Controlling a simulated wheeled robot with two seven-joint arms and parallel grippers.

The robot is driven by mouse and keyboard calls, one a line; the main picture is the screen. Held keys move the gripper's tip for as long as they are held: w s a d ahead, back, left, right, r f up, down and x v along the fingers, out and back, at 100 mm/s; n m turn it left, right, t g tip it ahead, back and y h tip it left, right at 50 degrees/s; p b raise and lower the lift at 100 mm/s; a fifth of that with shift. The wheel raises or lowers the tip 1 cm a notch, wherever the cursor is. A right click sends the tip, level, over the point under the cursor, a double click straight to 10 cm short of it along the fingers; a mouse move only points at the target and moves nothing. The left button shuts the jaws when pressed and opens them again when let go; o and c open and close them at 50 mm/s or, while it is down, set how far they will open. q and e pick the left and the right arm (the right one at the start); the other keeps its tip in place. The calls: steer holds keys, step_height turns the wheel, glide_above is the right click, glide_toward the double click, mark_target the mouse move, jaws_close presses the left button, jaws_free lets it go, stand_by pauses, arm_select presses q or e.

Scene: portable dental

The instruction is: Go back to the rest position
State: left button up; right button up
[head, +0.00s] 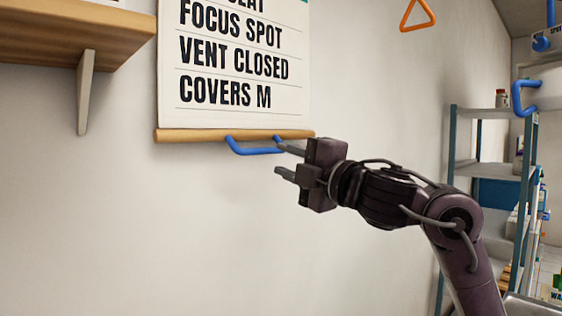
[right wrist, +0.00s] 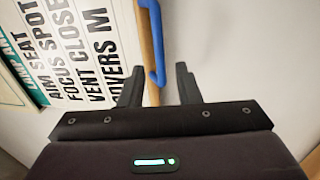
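My right gripper (head: 281,160) is raised in front of the wall, close to the blue handle (head: 256,146) under the hanging chart (head: 233,62). Its two fingers are spread apart with nothing between them that I can see gripped. In the right wrist view, the open fingers (right wrist: 158,88) point toward the chart's wooden bottom bar (right wrist: 150,50) and the blue handle (right wrist: 154,35), which lie beyond the fingertips. I cannot tell the exact gap. My left gripper is not in view.
A wooden shelf (head: 70,32) on a bracket juts from the wall at upper left. An orange triangular handle (head: 417,14) hangs at the top. A blue-framed rack (head: 490,168) with containers stands at right. The wall below the chart is bare.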

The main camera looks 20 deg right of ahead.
stand_by(0.3)
steer(key=a+f+m+g+h, duration=0.25)
steer(key=f+m, duration=0.25)
steer(key=f, duration=1.2)
steer(key=a+f+m+g+h, duration=0.25)
steer(key=f+m, duration=0.35)
steer(key=f, duration=1)
steer(key=s+d+f+m+g+h, duration=0.15)
steer(key=s+f+m+g, duration=0.8)
steer(key=s+f, duration=1.6)
steer(key=s+f+g+p, duration=0.2)
steer(key=s+f, duration=0.1)
steer(key=f, duration=2.5)
steer(key=s+d+f+g+p, duration=0.1)
steer(key=s+d+f, duration=0.2)
steer(key=s+f, duration=1.2)
steer(key=s+n, duration=0.1)
steer(key=s, duration=0.3)
steer(key=shift+d+f+p, duration=0.15)
steer(key=shift+f+p, duration=0.15)
steer(key=shift+f, duration=0.05)
